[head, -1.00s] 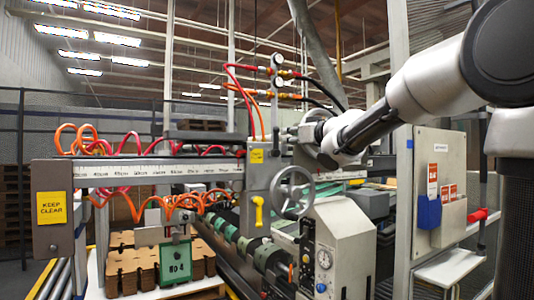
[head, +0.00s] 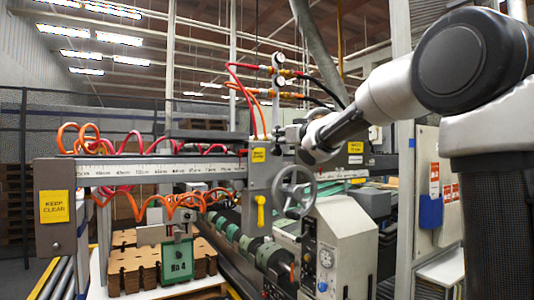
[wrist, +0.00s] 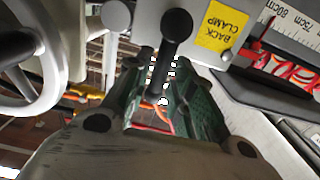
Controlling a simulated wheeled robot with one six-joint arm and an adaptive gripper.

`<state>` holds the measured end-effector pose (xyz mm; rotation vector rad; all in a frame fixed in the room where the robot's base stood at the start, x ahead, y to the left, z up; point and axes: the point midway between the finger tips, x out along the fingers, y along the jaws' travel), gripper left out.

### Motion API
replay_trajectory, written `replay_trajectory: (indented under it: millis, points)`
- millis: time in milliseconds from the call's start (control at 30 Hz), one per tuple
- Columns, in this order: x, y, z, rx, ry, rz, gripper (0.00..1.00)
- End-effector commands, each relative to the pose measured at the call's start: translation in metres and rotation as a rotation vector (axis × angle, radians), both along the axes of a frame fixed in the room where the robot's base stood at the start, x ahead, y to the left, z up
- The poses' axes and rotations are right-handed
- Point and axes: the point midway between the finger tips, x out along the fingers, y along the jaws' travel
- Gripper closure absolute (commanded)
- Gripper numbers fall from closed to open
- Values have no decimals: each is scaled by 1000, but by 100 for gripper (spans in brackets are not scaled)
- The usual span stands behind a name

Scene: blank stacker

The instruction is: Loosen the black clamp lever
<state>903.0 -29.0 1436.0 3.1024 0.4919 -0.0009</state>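The black clamp lever (wrist: 165,60) shows in the wrist view, its round hub at the top and its handle hanging down, slightly tilted. It is beside a yellow "BACK CLAMP" label (wrist: 222,27). My gripper (wrist: 163,98) has its green-padded fingers apart, one on each side of the lever's lower handle. A gap shows around the handle, and I cannot tell whether either finger touches it. In the head view my arm reaches behind the grey carriage (head: 259,180); the lever and my fingertips are hidden there.
A handwheel (head: 294,191) is close by; its spokes also show at left in the wrist view (wrist: 22,60). A ruled beam (head: 150,170) crosses the machine, with orange hoses around it. A yellow lever (head: 260,212) hangs on the carriage front. A grey gauge box (head: 340,245) stands below.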

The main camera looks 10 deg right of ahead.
Motion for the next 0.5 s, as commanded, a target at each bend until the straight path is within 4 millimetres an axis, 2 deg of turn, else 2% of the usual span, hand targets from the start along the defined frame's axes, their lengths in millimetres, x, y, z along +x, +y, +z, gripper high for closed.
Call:
replay_trajectory:
  millis: [100,500]
  points:
    - [7,4,0,-17,-7,1,76]
    - [-3,30,-8,-534,-174,2,76]
